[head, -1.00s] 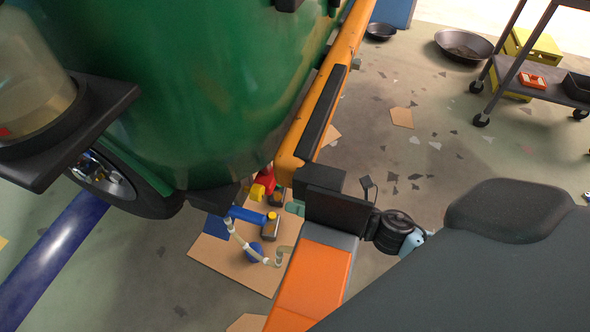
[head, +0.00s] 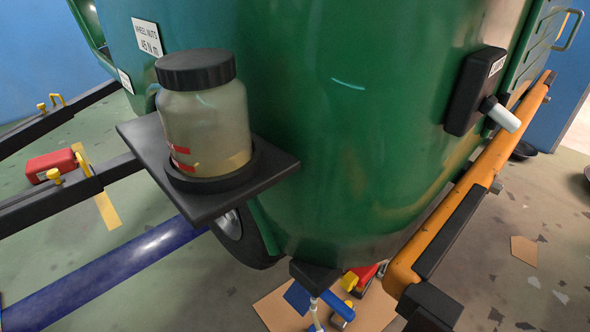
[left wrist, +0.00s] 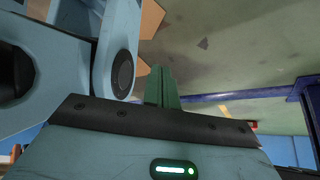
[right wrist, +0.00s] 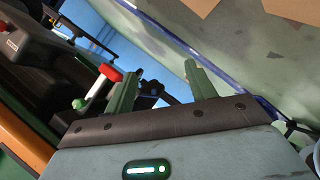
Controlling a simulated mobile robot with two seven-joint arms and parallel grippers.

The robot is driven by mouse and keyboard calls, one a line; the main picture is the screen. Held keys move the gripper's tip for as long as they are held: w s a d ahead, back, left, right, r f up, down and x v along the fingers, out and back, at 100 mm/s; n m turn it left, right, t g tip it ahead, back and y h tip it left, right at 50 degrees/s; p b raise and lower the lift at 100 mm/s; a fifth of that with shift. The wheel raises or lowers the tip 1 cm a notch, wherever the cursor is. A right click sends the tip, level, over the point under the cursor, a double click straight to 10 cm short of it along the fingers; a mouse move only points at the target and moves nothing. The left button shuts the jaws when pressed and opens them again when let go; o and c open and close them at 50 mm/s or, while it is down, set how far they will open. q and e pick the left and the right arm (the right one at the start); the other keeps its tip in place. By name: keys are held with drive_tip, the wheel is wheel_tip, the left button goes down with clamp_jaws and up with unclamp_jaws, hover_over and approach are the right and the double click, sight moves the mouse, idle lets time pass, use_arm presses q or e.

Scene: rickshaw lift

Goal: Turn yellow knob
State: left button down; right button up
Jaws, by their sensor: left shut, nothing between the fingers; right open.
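Several small yellow parts show in the head view, and I cannot tell which is the task's knob. A yellow piece (head: 349,281) is on a red device low under the green body. Neither gripper shows in the head view. My left gripper (left wrist: 158,72) is shut and empty over the floor in its wrist view. My right gripper (right wrist: 163,70) is open and empty, with a red-ended handle (right wrist: 110,72) beyond its left finger.
The large green body (head: 350,130) fills the middle. A jar (head: 205,120) stands on a black shelf (head: 235,205) fixed to it. An orange rail (head: 470,190) runs along the right and a blue tube (head: 105,275) crosses the floor. A red box (head: 50,165) lies at the left.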

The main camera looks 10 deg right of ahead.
drive_tip(key=s+a+f+m+g+h, duration=0.1)
drive_tip(key=s+f+m+g, duration=0.15)
drive_tip(key=s+m, duration=0.55)
drive_tip(key=s+a+f+m+g, duration=0.15)
drive_tip(key=s+m+g, duration=0.25)
drive_tip(key=s, duration=0.7)
use_arm(q)
drive_tip(key=w+r+t+p, duration=0.1)
drive_tip(key=w+r+p, duration=0.2)
drive_tip(key=r+p, duration=1)
drive_tip(key=w+r+t+p, duration=0.2)
drive_tip(key=w+r+p, duration=0.2)
drive_tip(key=r+p, duration=0.9)
drive_tip(key=shift+d+r+p, duration=0.3)
drive_tip(key=shift+d+p, duration=0.15)
drive_tip(key=shift+p, duration=0.1)
use_arm(e)
drive_tip(key=w+r+t, duration=0.1)
drive_tip(key=w+r, duration=0.2)
drive_tip(key=r, duration=1)
drive_tip(key=w+r+t, duration=0.2)
drive_tip(key=w+r, duration=0.1)
drive_tip(key=r, duration=1)
drive_tip(key=shift+w+a, duration=0.25)
drive_tip(key=shift+w, duration=0.1)
use_arm(q)
drive_tip(key=shift+a+r, duration=0.1)
use_arm(e)
drive_tip(key=shift+c, duration=0.5)
